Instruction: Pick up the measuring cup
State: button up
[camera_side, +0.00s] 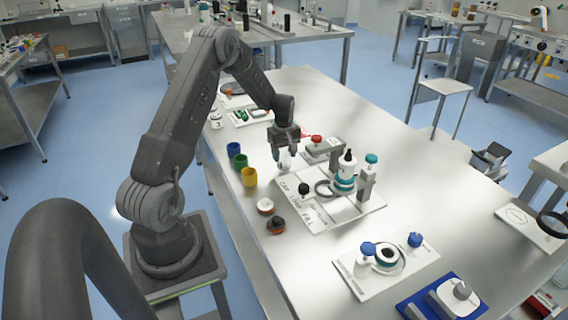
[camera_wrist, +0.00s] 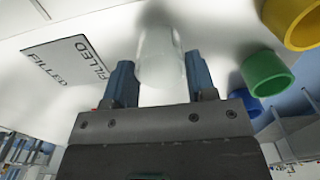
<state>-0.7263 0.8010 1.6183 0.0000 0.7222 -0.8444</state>
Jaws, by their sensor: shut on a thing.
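The measuring cup looks like a clear, whitish see-through cup. In the wrist view the cup (camera_wrist: 160,62) stands between my two blue-grey fingers, and my gripper (camera_wrist: 158,75) is shut on it. In the side view my gripper (camera_side: 285,146) points down over the table, and the pale cup (camera_side: 285,160) shows faintly below its fingers. The cup is at the upper left edge of the white labelled board (camera_side: 345,217). I cannot tell whether its base touches the surface.
Blue (camera_side: 234,149), green (camera_side: 240,161) and yellow (camera_side: 249,177) cups stand left of my gripper. The board carries a bottle (camera_side: 345,170) and fixtures. A "FILLED" label (camera_wrist: 66,60) shows in the wrist view.

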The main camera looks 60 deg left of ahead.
jog(key=shift+c, duration=1)
notch_tip(320, 180, up, 6)
jog(key=shift+r, duration=0.1)
